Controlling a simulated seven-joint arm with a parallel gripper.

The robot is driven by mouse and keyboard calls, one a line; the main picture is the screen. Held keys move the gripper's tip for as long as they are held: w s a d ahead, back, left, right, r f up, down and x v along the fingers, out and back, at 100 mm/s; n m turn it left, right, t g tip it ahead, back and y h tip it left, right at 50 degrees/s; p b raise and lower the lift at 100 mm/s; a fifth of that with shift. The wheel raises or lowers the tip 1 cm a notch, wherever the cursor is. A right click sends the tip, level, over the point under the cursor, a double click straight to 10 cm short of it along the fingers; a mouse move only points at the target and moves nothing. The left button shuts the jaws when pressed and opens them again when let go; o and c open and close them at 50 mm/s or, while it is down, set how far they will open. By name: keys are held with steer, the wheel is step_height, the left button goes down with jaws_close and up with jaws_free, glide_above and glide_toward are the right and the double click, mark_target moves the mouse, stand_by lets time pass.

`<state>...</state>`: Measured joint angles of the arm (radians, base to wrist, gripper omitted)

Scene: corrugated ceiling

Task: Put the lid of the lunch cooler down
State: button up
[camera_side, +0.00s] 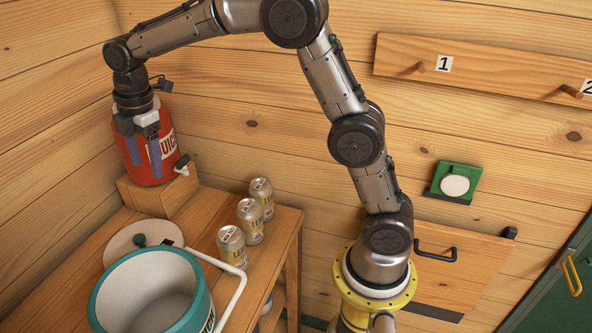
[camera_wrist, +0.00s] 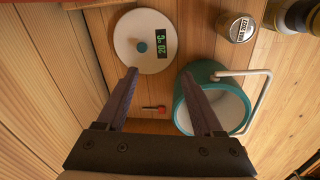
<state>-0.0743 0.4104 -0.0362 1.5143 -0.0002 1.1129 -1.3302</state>
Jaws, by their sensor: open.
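The lunch cooler (camera_side: 202,300) is a teal round tub with a white inside and a white handle. It stands open at the table's front, and also shows in the wrist view (camera_wrist: 180,112). Its lid (camera_side: 122,241), a pale disc with a dark green knob, lies flat behind the cooler. In the wrist view the lid (camera_wrist: 127,36) has a green-lit display beside its knob; I cannot tell whether it rests on a scale. My gripper (camera_side: 148,167) is open, pointing down in front of the red juice container, apart from the lid. In the wrist view its fingers (camera_wrist: 161,72) hold nothing.
The red juice container (camera_side: 160,168) stands on a wooden block (camera_side: 172,204) at the table's back left. Several cans, including one near the handle (camera_side: 231,246), stand to the right of the lid. Wooden walls close off the back and left.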

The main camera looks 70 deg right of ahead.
steer(key=s+d+r+m+t, duration=0.1)
steer(key=s+r+m, duration=0.25)
steer(key=s, duration=0.55)
steer(key=s+d+r+m+t, duration=0.1)
steer(key=s+d+r+m, duration=0.15)
steer(key=s+m, duration=0.4)
steer(key=s+f+m+t, duration=0.1)
steer(key=s+f+m, duration=0.1)
steer(key=s, duration=0.6)
steer(key=s+f+m+t, duration=0.1)
steer(key=s+m, duration=0.3)
steer(key=s, duration=0.4)
steer(key=shift+s+f, duration=0.15)
steer(key=shift+f, duration=0.25)
